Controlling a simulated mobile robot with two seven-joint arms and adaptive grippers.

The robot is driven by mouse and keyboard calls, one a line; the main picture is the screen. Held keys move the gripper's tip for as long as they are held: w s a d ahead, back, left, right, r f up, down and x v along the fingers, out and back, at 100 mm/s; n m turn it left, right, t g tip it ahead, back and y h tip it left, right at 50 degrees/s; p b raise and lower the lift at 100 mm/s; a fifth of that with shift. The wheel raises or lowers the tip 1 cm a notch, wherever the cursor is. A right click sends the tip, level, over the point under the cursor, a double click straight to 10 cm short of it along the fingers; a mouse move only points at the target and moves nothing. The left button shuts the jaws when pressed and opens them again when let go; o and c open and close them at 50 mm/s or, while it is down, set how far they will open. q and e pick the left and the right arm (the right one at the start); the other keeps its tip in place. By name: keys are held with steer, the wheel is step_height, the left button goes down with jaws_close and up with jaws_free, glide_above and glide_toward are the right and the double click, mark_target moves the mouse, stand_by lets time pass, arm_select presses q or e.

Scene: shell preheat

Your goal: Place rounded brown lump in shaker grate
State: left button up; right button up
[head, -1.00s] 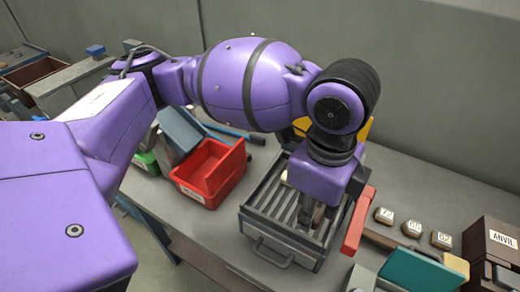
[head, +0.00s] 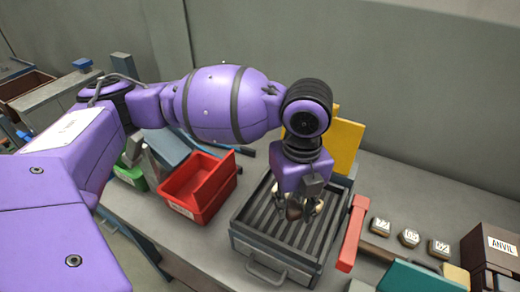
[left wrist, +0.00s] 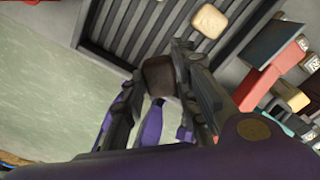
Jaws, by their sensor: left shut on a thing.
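The shaker grate (head: 248,243) is a grey tray with dark slats and a front handle, in the middle of the head view. Its slats also show in the left wrist view (left wrist: 125,35). My left gripper (head: 304,208) is over the slats, pointing down. It is shut on a rounded brown lump (head: 293,212), which looks dark brown between the fingertips in the left wrist view (left wrist: 159,73). I cannot tell whether the lump touches the slats. A pale tan lump (left wrist: 210,21) is on the slats beside the fingers. My right gripper is not in view.
A red bin (head: 193,192) stands left of the grate and a yellow panel (head: 347,140) behind it. A red bar (head: 351,235) runs along its right side. Several numbered blocks (head: 380,226) and a box marked ANVIL (head: 492,249) are farther right.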

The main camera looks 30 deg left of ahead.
mark_target(290, 203)
arm_select(q)
steer(key=w+f, duration=0.1)
steer(key=w+a+f, duration=0.1)
steer(key=f, duration=0.1)
steer(key=shift+w+a, duration=0.1)
steer(key=shift+w+a+f+b, duration=0.1)
steer(key=shift+w+f+b, duration=0.05)
steer(key=shift+f, duration=0.75)
steer(key=shift+w+a+f+b, duration=0.1)
steer(key=shift+f+b, duration=0.05)
steer(key=shift+f, duration=0.75)
steer(key=shift+d, duration=0.1)
steer(key=shift+f, duration=0.15)
steer(key=o, duration=1.2)
steer(key=shift+c, duration=0.2)
step_height(290, 203, up, 12)
steer(key=p, duration=0.1)
steer(key=shift+r, duration=0.2)
